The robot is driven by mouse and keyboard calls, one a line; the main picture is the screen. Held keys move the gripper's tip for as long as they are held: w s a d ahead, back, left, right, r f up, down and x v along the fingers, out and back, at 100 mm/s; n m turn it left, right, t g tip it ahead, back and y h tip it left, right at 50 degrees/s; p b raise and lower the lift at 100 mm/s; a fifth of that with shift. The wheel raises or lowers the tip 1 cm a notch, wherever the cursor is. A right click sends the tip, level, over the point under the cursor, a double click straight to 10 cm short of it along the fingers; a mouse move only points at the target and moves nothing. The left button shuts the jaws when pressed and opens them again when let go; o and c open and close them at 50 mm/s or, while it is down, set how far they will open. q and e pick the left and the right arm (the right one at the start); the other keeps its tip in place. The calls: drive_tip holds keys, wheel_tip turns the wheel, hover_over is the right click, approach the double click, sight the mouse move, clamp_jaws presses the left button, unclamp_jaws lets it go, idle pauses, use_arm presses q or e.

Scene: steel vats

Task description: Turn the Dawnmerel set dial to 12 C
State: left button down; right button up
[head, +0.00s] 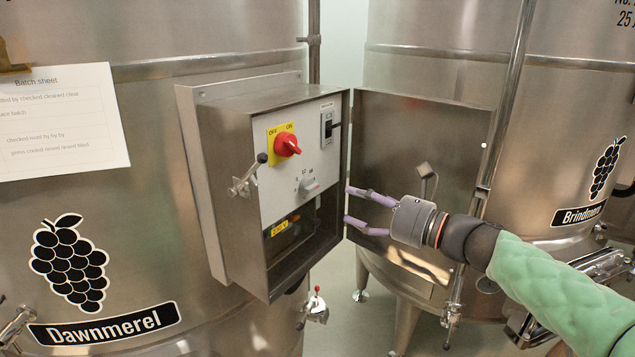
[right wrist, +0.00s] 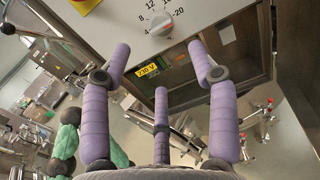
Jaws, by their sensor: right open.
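The set dial (head: 309,187) is a small pale grey knob on the light panel of the open control box (head: 225,180), on the vat labelled Dawnmerel (head: 105,325). In the right wrist view the dial (right wrist: 160,26) has a printed scale from 4 to 20. Its pointer seems turned toward the 20 side, but it is small. My right gripper (head: 350,205) is open and empty, to the right of the dial and apart from it. In the right wrist view its purple fingers (right wrist: 160,55) stand apart below the dial. My left gripper is not seen.
Above the dial are a red switch on a yellow plate (head: 286,144) and a breaker (head: 328,128). A 230 V label (head: 279,228) marks the opening below. The box door (head: 415,125) stands open to the right. The Brindmere vat (head: 560,150) stands beyond it.

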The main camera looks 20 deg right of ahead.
sight(315, 187)
drive_tip(key=p+x, duration=0.1)
drive_tip(key=x, duration=0.9)
drive_tip(key=shift+w+a+p, duration=0.2)
drive_tip(key=shift+w+p, duration=0.1)
drive_tip(key=shift+p, duration=0.05)
drive_tip(key=c, duration=1.1)
